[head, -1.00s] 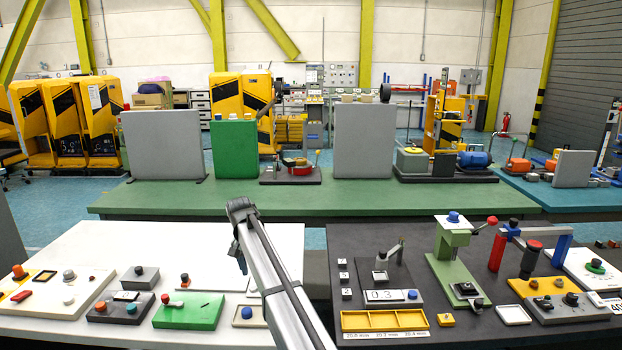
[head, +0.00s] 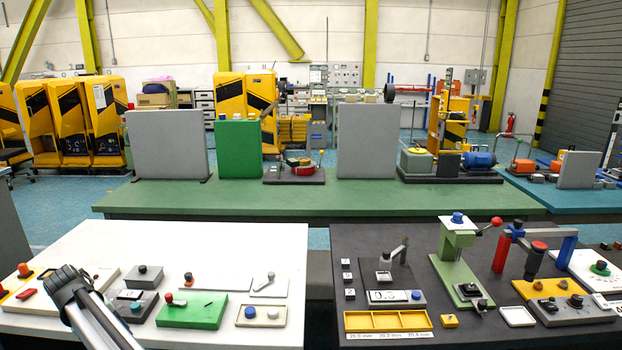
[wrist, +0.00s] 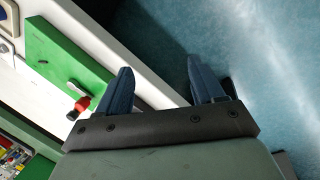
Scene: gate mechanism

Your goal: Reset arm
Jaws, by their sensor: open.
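My gripper (wrist: 162,82) is open and empty in the wrist view. Its two dark blue fingers stand apart, with the white table's edge and blue floor behind them. A green board (wrist: 62,58) with a red-tipped lever (wrist: 80,98) lies left of the fingers, apart from them. In the head view, part of my arm crosses the lower left over the white table (head: 250,240). I cannot make out the fingers there. The green board (head: 207,312) lies right of my arm, with its red knob (head: 169,298) at its left end.
The dark table (head: 400,335) on the right holds a yellow tray (head: 387,321), a green press (head: 457,250) and a red-and-blue frame (head: 535,235). Small control boxes line the white table's front; its back is clear. A green table (head: 320,198) with tall grey panels stands behind.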

